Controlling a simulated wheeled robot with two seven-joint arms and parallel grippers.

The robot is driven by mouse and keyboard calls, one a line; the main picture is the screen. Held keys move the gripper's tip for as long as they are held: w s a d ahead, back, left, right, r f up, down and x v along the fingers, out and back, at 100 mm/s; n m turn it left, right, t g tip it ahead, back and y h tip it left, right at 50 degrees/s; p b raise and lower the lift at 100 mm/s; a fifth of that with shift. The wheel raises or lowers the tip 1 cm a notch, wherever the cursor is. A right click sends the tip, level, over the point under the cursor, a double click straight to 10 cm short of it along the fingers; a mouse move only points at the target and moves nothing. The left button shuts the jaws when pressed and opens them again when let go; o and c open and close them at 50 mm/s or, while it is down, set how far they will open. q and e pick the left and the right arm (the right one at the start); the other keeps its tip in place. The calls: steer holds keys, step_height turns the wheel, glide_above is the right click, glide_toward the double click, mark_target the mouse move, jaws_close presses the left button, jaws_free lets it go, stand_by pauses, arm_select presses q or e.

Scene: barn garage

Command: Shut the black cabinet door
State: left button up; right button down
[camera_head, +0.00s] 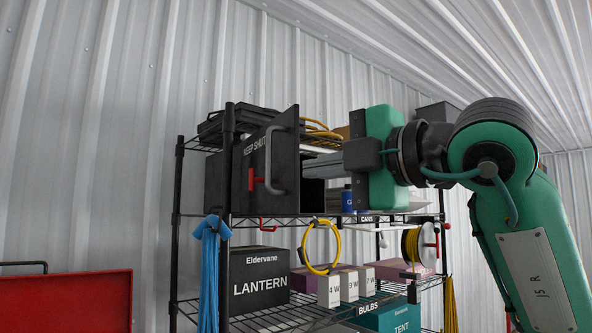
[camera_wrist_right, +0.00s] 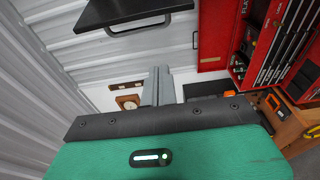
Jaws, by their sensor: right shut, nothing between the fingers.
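The black cabinet (camera_head: 215,180) stands on the upper tier of a wire shelf rack in the head view. Its black door (camera_head: 258,180), marked "KEEP SHUT", stands open and angled toward me, with a grey bar handle (camera_head: 279,162) and a red latch piece (camera_head: 264,184). The door also shows with its handle at the top of the right wrist view (camera_wrist_right: 105,10). My right gripper (camera_head: 306,165) is shut and empty, its grey fingers reaching left to the door's right edge, which hides the tips. The fingers show in the wrist view (camera_wrist_right: 158,75), apart from the door in the picture. My left gripper is not in view.
Below, the rack holds a black "LANTERN" box (camera_head: 260,275), a teal "TENT" box (camera_head: 395,318) and small white boxes (camera_head: 348,287). A yellow cable loop (camera_head: 321,247) and blue rope (camera_head: 210,270) hang at the front. A red chest (camera_head: 66,300) stands lower left.

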mark_target(296, 174)
steer(key=w+a+p, duration=0.1)
steer(key=w+p, duration=0.1)
steer(key=p, duration=0.1)
steer(key=w+a+p, duration=0.1)
steer(key=w+p, duration=0.2)
steer(key=w+a+p, duration=0.1)
steer(key=w+p, duration=0.2)
steer(key=shift+w+a+r, duration=0.25)
steer(key=shift+a+r, duration=0.05)
steer(key=shift+a, duration=0.1)
steer(key=shift+d, duration=0.5)
steer(key=shift+w+a+f, duration=0.1)
steer(key=shift+w+f, duration=0.05)
